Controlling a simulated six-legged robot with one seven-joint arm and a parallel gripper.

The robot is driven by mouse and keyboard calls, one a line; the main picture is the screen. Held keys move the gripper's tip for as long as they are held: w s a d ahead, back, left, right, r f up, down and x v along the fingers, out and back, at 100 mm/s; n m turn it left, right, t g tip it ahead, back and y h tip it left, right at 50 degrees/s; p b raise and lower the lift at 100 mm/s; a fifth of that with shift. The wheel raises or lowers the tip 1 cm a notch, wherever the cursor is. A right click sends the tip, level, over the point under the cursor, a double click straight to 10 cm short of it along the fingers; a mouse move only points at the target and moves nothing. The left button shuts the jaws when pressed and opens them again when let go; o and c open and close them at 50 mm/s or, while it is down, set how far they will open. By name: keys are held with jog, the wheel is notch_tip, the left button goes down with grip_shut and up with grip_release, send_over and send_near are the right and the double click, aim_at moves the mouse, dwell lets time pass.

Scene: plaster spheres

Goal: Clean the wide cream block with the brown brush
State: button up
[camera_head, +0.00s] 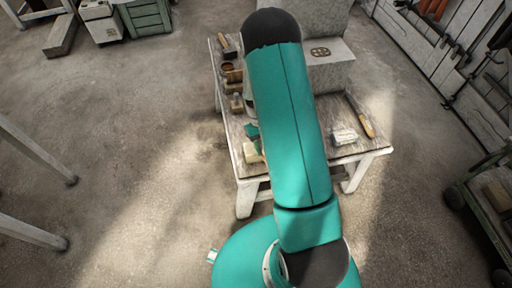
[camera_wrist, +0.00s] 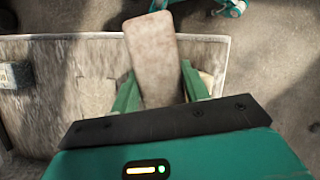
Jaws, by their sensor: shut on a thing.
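My gripper (camera_wrist: 158,72) has its green fingers on both sides of a long, flat, mottled pale-brown piece. It looks like the back of the brown brush (camera_wrist: 151,42); no bristles show. In the head view my teal arm hides the brush and most of my gripper; a green finger (camera_head: 251,130) shows left of the arm. A cream block (camera_head: 252,153) lies by that finger at the table's front left, partly hidden. In the wrist view a cream edge (camera_wrist: 208,82) shows beside the right finger. I cannot tell whether brush and block touch.
A worn wooden table (camera_head: 322,163) carries these things. A smaller pale block (camera_head: 344,137) and a tool with an orange-brown handle (camera_head: 365,122) lie at its right. Several small brown items line the left edge, and a large grey stepped block (camera_head: 330,75) stands behind.

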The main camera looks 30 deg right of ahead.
jog(key=shift+s, duration=0.3)
jog(key=shift+w, duration=0.1)
jog(key=shift+w+r, duration=0.7)
jog(key=shift+w, duration=0.35)
jog(key=shift+f, duration=0.75)
jog(key=shift+w, duration=1.05)
jog(key=shift+s, duration=0.1)
